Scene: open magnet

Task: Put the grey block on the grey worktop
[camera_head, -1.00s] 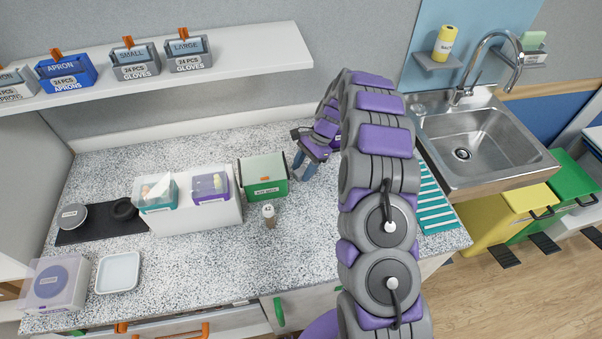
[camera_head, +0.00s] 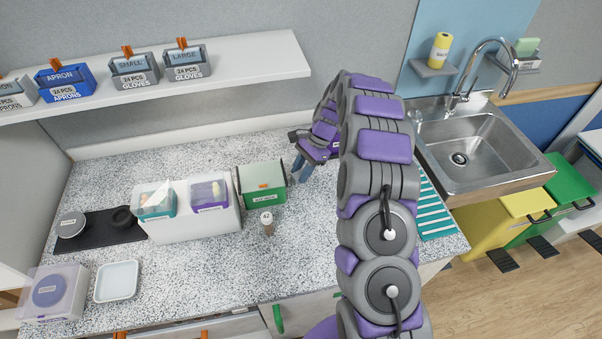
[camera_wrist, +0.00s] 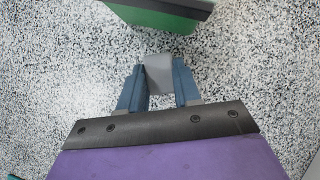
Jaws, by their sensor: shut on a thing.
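The grey block (camera_wrist: 158,72) is between the two blue fingers of my gripper (camera_wrist: 159,82) in the wrist view, and the fingers are shut on it. The grey speckled worktop (camera_wrist: 60,70) lies beneath it; I cannot tell whether the block touches it. In the head view my gripper (camera_head: 300,172) is over the worktop (camera_head: 190,270), just right of the green box. The block cannot be made out in the head view.
The green box (camera_head: 263,185) stands close beside my gripper, and its edge shows in the wrist view (camera_wrist: 170,12). A small bottle (camera_head: 267,222) stands in front of it. A white holder (camera_head: 190,222) is to the left. The sink (camera_head: 470,150) is at right.

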